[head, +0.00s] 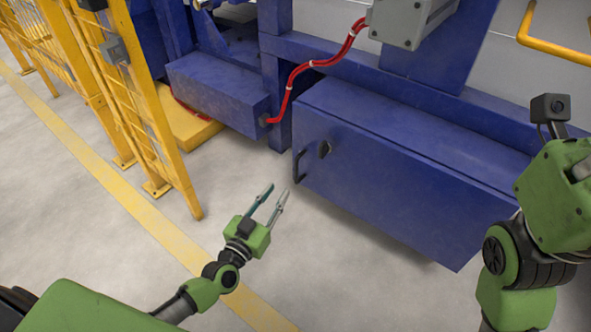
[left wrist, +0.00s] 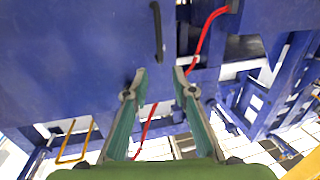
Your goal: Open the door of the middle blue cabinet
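The blue cabinet (head: 400,190) sits right of centre in the head view, its front door (head: 370,200) flush and shut.
A smaller blue box (head: 218,95) with a red cable (head: 300,72) is left of the cabinet. A yellow fence (head: 135,90) stands at the left. The grey floor (head: 345,270) before the door is clear. A grey box (head: 408,22) is above.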

